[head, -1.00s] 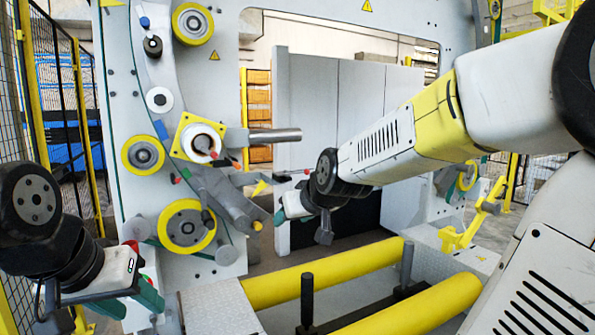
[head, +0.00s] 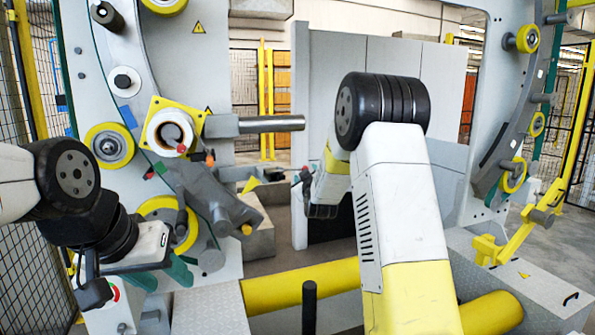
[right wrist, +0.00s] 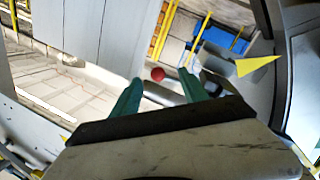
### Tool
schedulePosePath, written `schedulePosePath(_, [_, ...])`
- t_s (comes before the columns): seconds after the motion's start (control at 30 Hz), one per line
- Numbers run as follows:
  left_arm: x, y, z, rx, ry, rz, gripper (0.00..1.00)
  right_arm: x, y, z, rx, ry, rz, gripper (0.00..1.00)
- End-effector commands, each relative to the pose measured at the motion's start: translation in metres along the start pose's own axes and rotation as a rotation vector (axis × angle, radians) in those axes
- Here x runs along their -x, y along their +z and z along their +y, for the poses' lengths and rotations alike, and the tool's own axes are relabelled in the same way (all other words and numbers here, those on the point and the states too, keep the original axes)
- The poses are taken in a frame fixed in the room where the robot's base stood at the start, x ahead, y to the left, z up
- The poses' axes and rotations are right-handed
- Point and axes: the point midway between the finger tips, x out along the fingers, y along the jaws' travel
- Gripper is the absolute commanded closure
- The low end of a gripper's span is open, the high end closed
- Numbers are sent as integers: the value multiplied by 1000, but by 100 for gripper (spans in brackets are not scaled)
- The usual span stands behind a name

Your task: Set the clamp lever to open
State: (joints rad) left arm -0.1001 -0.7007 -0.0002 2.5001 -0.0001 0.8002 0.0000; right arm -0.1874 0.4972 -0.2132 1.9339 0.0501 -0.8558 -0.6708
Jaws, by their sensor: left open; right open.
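The clamp lever seems to be the thin rod ending in a red knob (head: 305,169), right of the grey machine arm near the middle of the head view. In the right wrist view a red ball (right wrist: 158,74) shows between or just beyond the two green fingertips of my right gripper (right wrist: 160,90). The fingers are apart, and I see no contact. In the head view my right forearm and wrist hide most of that gripper. My left gripper (head: 168,280) is open and empty at the lower left, apart from the lever.
A metal spindle (head: 270,124) sticks out above the lever. A yellow triangular pointer (head: 250,185) is left of it; it also shows in the right wrist view (right wrist: 258,65). Yellow rollers (head: 300,287) cross below. A grey cabinet (head: 375,70) stands behind.

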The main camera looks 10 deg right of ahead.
Motion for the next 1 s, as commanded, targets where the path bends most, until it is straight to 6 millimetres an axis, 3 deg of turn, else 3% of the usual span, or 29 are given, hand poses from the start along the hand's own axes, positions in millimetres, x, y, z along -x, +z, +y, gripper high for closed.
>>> schedulePosePath(0.1, [0, 0, 0, 0, 0, 0, 53, -21, 1, 0, 0, 0, -1, 48])
schedulePosePath(0.3, [0, 0, 0, 0, 0, 0, 53, -44, 0, 0, -2, -1, -1, 48])
schedulePosePath(0.67, [0, 0, 0, 0, 0, 0, 53, -50, 0, 0, -2, -2, -2, 48])
schedulePosePath(0.9, [0, 0, 0, 0, 0, 0, 53, -50, 0, 0, -2, -1, -1, 95])
schedulePosePath(0.93, [0, 0, 0, 0, 0, 0, 53, -50, 0, 0, -2, -1, -1, 100])
schedulePosePath(1.0, [0, 0, 0, 0, 0, 0, 53, -50, 0, 0, -3, -1, 0, 100])
